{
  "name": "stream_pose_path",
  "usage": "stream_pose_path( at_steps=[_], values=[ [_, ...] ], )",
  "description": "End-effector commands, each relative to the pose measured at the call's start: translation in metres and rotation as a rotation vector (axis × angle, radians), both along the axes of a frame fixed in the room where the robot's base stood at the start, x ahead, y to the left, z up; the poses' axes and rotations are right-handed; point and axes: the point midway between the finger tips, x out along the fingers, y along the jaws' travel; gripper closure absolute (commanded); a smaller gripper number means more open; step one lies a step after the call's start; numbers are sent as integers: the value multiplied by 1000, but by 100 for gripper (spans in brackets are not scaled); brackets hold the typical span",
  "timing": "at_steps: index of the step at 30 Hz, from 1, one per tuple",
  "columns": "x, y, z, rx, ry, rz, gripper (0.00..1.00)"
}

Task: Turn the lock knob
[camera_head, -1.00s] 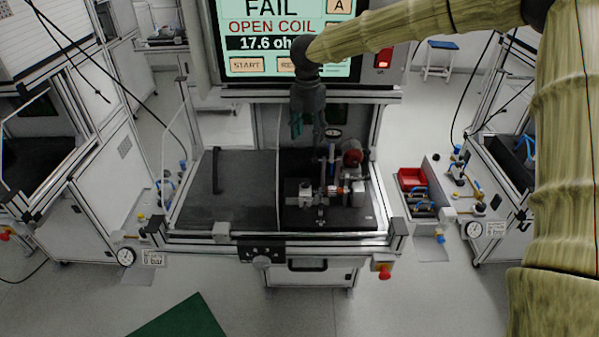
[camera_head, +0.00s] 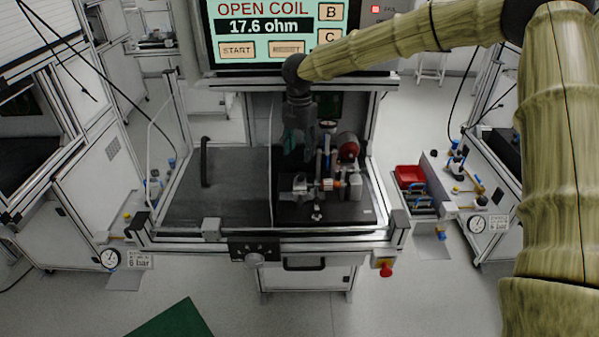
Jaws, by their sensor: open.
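A small dark panel with a round knob (camera_head: 255,258) sits on the front rail of the test station, left of the drawer handle. I cannot tell for sure that it is the lock knob. My gripper (camera_head: 296,145) hangs downward inside the station, behind and above the test fixture (camera_head: 322,185). It is open, and I see nothing held in it, but its fingertips are dark and hard to make out. The gripper is well behind and above the knob, apart from it.
A screen (camera_head: 270,27) reading OPEN COIL, 17.6 ohm stands above the station. A clear upright panel edge (camera_head: 270,165) divides the station bed. A red stop button (camera_head: 385,270) is at the front right, a red bin (camera_head: 410,175) beyond it. The left bed (camera_head: 225,190) is mostly clear.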

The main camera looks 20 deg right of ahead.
Motion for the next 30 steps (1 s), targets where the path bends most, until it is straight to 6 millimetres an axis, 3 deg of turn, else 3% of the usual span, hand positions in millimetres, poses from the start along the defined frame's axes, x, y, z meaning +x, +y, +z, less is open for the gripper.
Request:
stream_pose_path(
  at_steps=[15,21,30],
  values=[
    [0,-1,-74,0,0,0,50],
    [0,-1,-86,-1,-1,0,50],
    [0,-1,-87,-1,-1,0,51]
  ],
)
